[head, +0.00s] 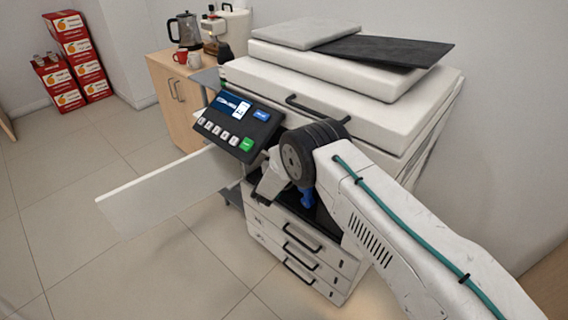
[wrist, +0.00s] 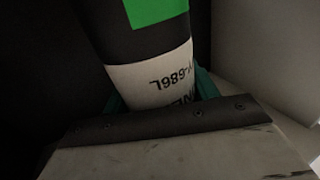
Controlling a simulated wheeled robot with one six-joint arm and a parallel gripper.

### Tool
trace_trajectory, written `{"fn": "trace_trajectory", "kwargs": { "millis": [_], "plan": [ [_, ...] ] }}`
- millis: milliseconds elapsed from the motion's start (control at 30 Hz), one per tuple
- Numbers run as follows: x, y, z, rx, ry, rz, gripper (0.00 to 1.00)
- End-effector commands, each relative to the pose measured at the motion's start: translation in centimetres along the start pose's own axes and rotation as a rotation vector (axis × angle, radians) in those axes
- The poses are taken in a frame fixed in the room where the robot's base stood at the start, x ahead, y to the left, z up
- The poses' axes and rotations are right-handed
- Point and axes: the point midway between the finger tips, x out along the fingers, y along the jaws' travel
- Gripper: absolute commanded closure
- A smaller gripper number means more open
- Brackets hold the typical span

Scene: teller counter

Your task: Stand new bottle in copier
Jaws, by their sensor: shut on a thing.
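The copier (head: 315,140) is a white machine with a control panel and an open front bay. My gripper (wrist: 172,92) is shut on the bottle (wrist: 150,80), a black cylinder with a white printed label and a green patch. In the wrist view the bottle rises up and away from the jaws into a dark space, and teal pads show on both sides of it. In the head view my wrist is at the copier's front opening, and my arm hides the bottle and the jaws. I cannot tell whether the bottle touches anything inside.
A pale open door panel (head: 165,190) sticks out to the left of the bay. The control panel (head: 232,120) overhangs just above my wrist. Closed paper drawers (head: 303,245) are below. A wooden cabinet (head: 172,95) stands behind.

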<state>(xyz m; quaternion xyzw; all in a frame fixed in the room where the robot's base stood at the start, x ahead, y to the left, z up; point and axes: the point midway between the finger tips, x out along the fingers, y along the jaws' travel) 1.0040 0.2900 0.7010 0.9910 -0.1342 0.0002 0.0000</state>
Motion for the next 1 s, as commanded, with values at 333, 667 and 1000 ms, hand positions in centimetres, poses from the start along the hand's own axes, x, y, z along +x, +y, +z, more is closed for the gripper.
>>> {"fn": "trace_trajectory", "kwargs": {
  "millis": [333, 667, 1000],
  "plan": [
    [0.1, 0.0, 3.5, 0.001, 0.001, 0.0, 0.73],
    [0.0, 0.0, 3.9, 0.0, 0.0, 0.0, 0.36],
    [0.0, 0.0, 3.8, 0.0, -0.001, -0.001, 0.19]
  ]
}}
